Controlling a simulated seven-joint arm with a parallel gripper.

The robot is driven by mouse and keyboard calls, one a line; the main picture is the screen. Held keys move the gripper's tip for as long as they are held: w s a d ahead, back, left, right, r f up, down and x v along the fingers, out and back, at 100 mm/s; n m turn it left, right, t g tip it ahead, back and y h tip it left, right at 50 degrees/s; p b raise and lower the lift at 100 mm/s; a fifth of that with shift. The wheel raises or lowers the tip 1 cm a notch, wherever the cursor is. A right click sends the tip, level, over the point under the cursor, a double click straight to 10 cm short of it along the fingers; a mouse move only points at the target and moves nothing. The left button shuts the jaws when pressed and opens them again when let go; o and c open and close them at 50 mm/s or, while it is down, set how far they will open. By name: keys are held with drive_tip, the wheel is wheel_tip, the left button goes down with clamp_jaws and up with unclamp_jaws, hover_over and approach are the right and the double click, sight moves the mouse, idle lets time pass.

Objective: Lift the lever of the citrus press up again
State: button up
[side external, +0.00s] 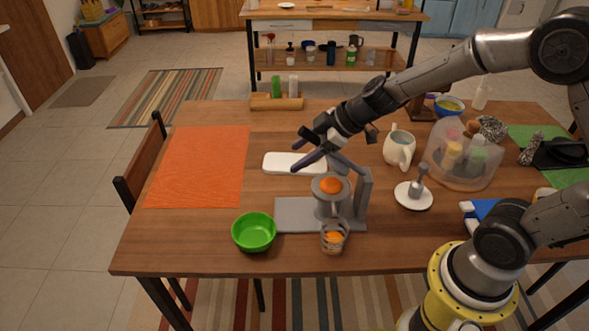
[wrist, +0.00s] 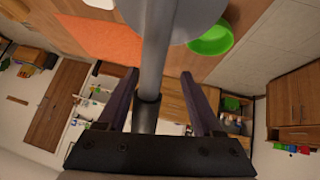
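The grey citrus press (side external: 365,195) stands on its flat base near the front of the table. Its lever (side external: 348,164) slopes up and left from the column top to my gripper (side external: 298,148). In the wrist view the lever (wrist: 155,55) passes between the two dark fingers of my gripper (wrist: 159,75), with a visible gap on each side. The gripper is open around the lever. An orange piece (side external: 330,185) sits on the press cup, clear of the lever. A glass (side external: 334,243) with orange contents stands at the front of the press.
A green bowl (side external: 254,231) is left of the press, and an orange mat (side external: 200,165) lies farther left. A white tray (side external: 293,163) is behind the press. A white jug (side external: 399,150), a round white stand (side external: 413,196) and a clear container (side external: 461,158) are to the right.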

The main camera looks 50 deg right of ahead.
drive_tip(key=shift+w+a+f+g+h, duration=0.2)
drive_tip(key=shift+f+g+h, duration=0.2)
drive_tip(key=shift+f, duration=0.45)
drive_tip(key=shift+w+a+f+g+h, duration=0.15)
drive_tip(key=shift+f+g+h, duration=0.2)
drive_tip(key=shift+f+g, duration=0.35)
drive_tip(key=shift+w+a+f+g+h, duration=0.2)
drive_tip(key=shift+f+g+h, duration=0.15)
drive_tip(key=shift+f, duration=0.65)
